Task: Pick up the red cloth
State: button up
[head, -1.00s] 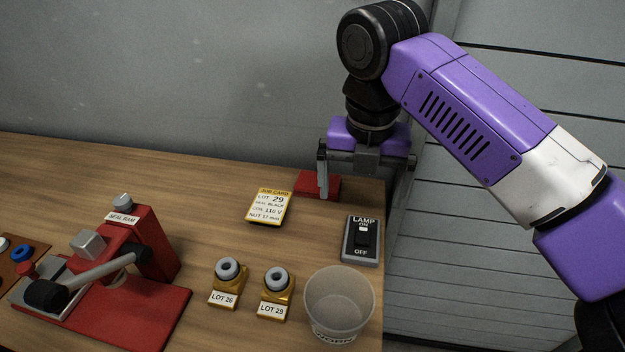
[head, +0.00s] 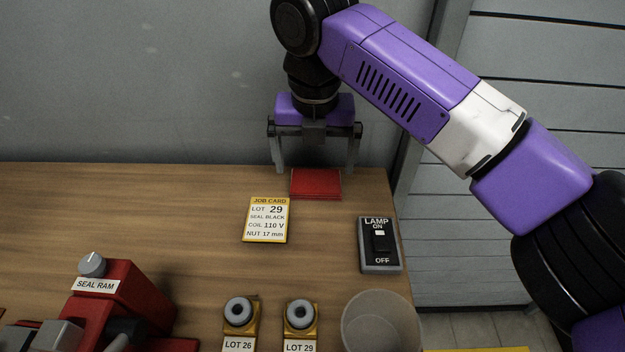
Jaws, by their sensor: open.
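The red cloth (head: 316,185) lies as a flat folded rectangle on the wooden table, near its back right corner. My gripper (head: 315,168) points down behind and above the cloth, near the table's back edge. Its two grey fingers are spread apart, one to the left of the cloth and one near its right end. Nothing shows between the fingers. I cannot tell the exact height of the fingertips above the table.
A clear cup (head: 381,325), two yellow lot holders (head: 241,318) and a red seal ram (head: 118,300) stand in front. A grey wall (head: 130,80) rises behind the table.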

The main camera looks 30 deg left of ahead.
aim_at(316, 180)
jog(key=f, duration=0.2)
jog(key=w+f, duration=0.1)
jog(key=f, duration=0.2)
jog(key=shift+w+a, duration=0.1)
jog(key=shift+a, duration=0.05)
jog(key=c, duration=1.1)
